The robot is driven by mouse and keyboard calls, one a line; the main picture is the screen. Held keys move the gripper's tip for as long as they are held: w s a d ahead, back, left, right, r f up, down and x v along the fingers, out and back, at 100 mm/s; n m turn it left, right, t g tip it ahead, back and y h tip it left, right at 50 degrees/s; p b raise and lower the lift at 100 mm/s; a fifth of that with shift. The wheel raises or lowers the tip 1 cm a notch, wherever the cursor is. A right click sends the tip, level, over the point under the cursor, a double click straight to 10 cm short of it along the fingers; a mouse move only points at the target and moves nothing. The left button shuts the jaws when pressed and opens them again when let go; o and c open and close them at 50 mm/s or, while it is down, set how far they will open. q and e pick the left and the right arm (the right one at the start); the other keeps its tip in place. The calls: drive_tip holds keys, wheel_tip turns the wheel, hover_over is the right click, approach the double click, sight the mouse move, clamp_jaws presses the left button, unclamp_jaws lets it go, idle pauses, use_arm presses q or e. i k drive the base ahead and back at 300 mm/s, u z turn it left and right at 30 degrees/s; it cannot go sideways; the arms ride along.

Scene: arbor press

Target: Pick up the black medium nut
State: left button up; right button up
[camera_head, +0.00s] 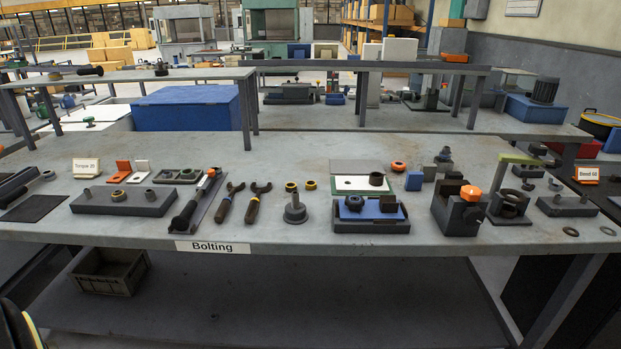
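I cannot tell for certain which piece is the black medium nut. A dark round nut-like piece (355,203) sits at the left of a blue block (372,212) in a black tray (350,227), in the middle of the bench. Behind it, a dark round piece (376,179) stands on a white and green plate (352,184). Small dark rings (167,174) lie in a flat holder at the left of the bench.
The grey bench (300,150) carries two wrenches (256,203), a long black tool (190,208), a grey funnel-shaped piece (295,210) and a black block with an orange knob (460,210). A raised shelf (360,66) stands behind. The bench's back middle is free.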

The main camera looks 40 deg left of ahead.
sight(290, 188)
drive_tip(key=i, duration=0.25)
drive_tip(key=u, duration=1.1)
